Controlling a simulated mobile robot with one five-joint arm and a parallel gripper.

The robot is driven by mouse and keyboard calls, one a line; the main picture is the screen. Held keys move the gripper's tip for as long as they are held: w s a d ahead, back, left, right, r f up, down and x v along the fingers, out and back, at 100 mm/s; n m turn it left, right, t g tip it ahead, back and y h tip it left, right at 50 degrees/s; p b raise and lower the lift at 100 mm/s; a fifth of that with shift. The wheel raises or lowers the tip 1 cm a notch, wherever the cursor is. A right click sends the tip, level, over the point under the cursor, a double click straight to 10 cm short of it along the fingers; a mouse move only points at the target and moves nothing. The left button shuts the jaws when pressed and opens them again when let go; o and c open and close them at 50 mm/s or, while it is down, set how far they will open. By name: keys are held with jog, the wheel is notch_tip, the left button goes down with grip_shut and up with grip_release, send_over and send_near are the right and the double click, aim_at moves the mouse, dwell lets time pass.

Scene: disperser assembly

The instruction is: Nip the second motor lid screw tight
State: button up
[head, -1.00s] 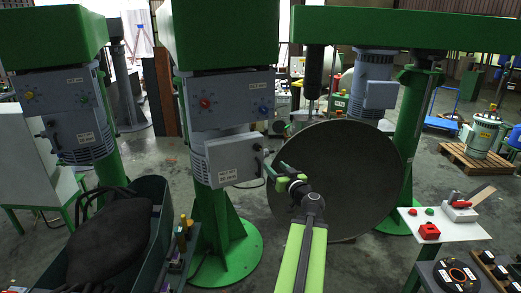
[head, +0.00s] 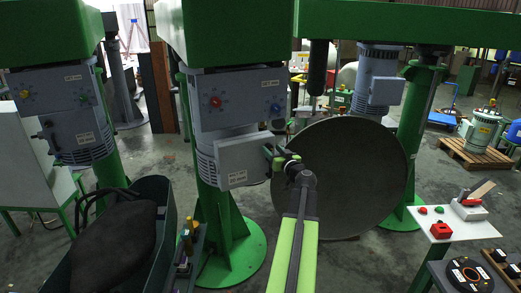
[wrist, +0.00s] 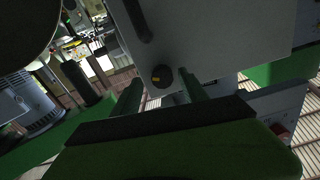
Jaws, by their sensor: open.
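The grey motor lid (head: 240,162) is a flat box on the front of the middle motor, below a control panel. My gripper (head: 272,153) is at the lid's right edge. In the wrist view my gripper (wrist: 160,90) is open, with one green finger on each side of a dark round screw head (wrist: 161,76) with a yellow mark. The screw is at the edge of the pale lid face (wrist: 215,35). I cannot tell whether the fingers touch it, or which lid screw it is. In the head view the screw is too small to make out.
A large dark disc (head: 350,185) stands close right of my arm. A dark green tub (head: 160,235) with a black bundle is at the left. A white table (head: 455,228) with red and green parts is at the right. Open floor lies beyond.

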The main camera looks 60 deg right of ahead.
jog(key=shift+s, duration=0.15)
jog(key=shift+w, duration=0.25)
jog(key=c, duration=0.4)
jog(key=shift+a, duration=0.1)
grip_shut()
jog(key=shift+w+r, duration=0.1)
